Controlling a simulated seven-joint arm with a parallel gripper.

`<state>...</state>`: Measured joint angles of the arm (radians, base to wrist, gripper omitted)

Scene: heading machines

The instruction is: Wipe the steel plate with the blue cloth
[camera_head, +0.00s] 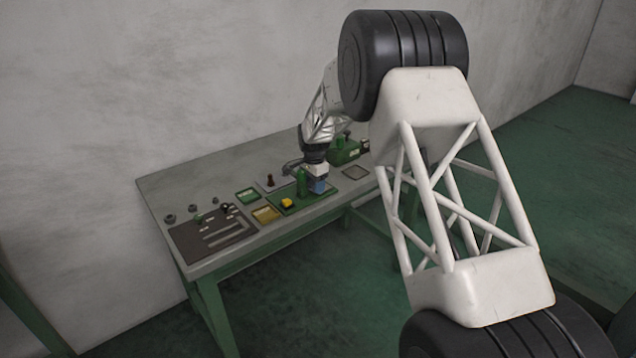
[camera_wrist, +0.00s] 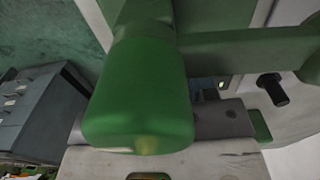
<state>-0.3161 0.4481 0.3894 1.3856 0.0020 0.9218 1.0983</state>
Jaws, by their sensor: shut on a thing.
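My gripper (camera_head: 317,178) points down over a green mat (camera_head: 305,200) on the bench. It is shut on the blue cloth (camera_head: 319,188), a small blue patch at its tip. In the wrist view the fingertips are hard to make out, and a small bluish piece (camera_wrist: 206,88) shows behind the green handle. A flat grey square (camera_head: 355,172), which looks like the steel plate, lies on the bench right of the gripper, apart from it.
A green upright handle (camera_head: 302,181) stands close to the left of the gripper; it fills much of the wrist view (camera_wrist: 140,95). A yellow block (camera_head: 287,203), yellow tray (camera_head: 265,214), green tray (camera_head: 247,196) and dark panel (camera_head: 212,233) lie further left. A green machine (camera_head: 343,152) stands behind.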

